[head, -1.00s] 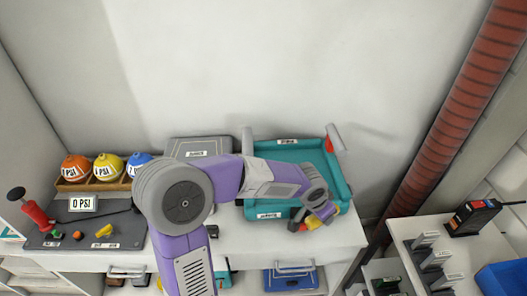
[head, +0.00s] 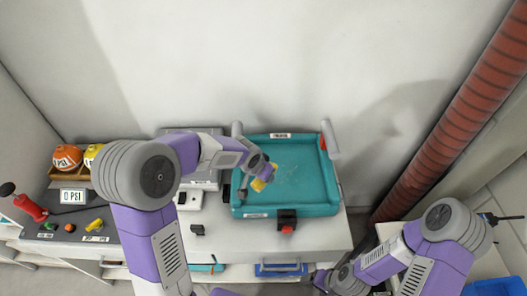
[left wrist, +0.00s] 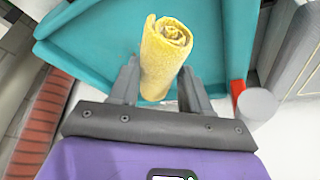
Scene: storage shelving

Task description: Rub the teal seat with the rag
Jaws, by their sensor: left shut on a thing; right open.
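The teal seat (head: 312,190) is a shallow tray-like piece with raised edges on the white counter. Pale streaks mark its floor. My left gripper (head: 264,178) is over its left half, shut on the yellow rag (head: 259,185). In the left wrist view the rag (left wrist: 163,60) is a rolled cloth standing out between the fingers, with the teal seat (left wrist: 95,45) behind it. I cannot tell whether the rag touches the surface. My right gripper (head: 320,279) is low at the front, below the counter, and open; its fingers show poorly.
A black and red block (head: 287,220) sits at the seat's front edge. A grey post (head: 329,139) rises at the back right corner. Labelled balls (head: 67,157) and a grey mat with small parts (head: 75,226) are at left. A red ribbed pipe (head: 460,110) stands at right.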

